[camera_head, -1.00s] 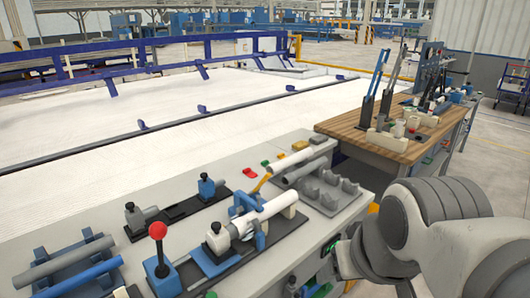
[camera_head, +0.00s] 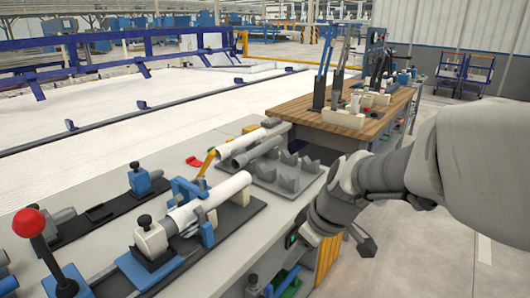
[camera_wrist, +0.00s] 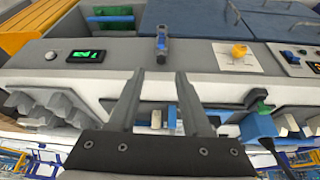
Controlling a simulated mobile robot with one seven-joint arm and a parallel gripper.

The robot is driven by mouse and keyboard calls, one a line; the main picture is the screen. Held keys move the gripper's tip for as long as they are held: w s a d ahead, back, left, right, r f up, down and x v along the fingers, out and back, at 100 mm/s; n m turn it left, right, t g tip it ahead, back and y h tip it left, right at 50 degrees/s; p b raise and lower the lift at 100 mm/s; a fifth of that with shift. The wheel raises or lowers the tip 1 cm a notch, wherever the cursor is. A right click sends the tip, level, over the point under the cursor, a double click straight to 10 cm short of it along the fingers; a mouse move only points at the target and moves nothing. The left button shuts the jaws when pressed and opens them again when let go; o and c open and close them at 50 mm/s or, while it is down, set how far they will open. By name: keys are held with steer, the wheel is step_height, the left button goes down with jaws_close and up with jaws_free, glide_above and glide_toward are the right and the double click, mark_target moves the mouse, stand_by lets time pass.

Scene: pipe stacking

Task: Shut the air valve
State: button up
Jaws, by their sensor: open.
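My gripper (camera_wrist: 158,75) is open and empty in the wrist view, its two dark fingers pointing at the bench's front panel. Between and just beyond the fingertips is a small upright blue-and-silver fitting (camera_wrist: 162,42) on that panel. To its right is a yellow knob (camera_wrist: 240,50) on a white plate. I cannot tell for certain which of these is the air valve. Neither is touched by the fingers. In the head view my gripper (camera_head: 364,243) hangs in front of the bench's right end, and the panel fittings there are mostly hidden.
A green display (camera_wrist: 86,56) is left on the panel. The bench (camera_head: 232,143) carries a clamped white pipe (camera_head: 212,200), a grey V-block rack (camera_head: 283,170) and a red-ball lever (camera_head: 30,223). A wooden table (camera_head: 340,120) stands behind. The floor at right is free.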

mark_target(271, 288)
steer(key=shift+n, duration=0.5)
steer(key=b+x, duration=0.6)
steer(key=x, duration=1.4)
steer(key=shift+a+f, duration=0.15)
steer(key=shift+f, duration=0.15)
jaws_close()
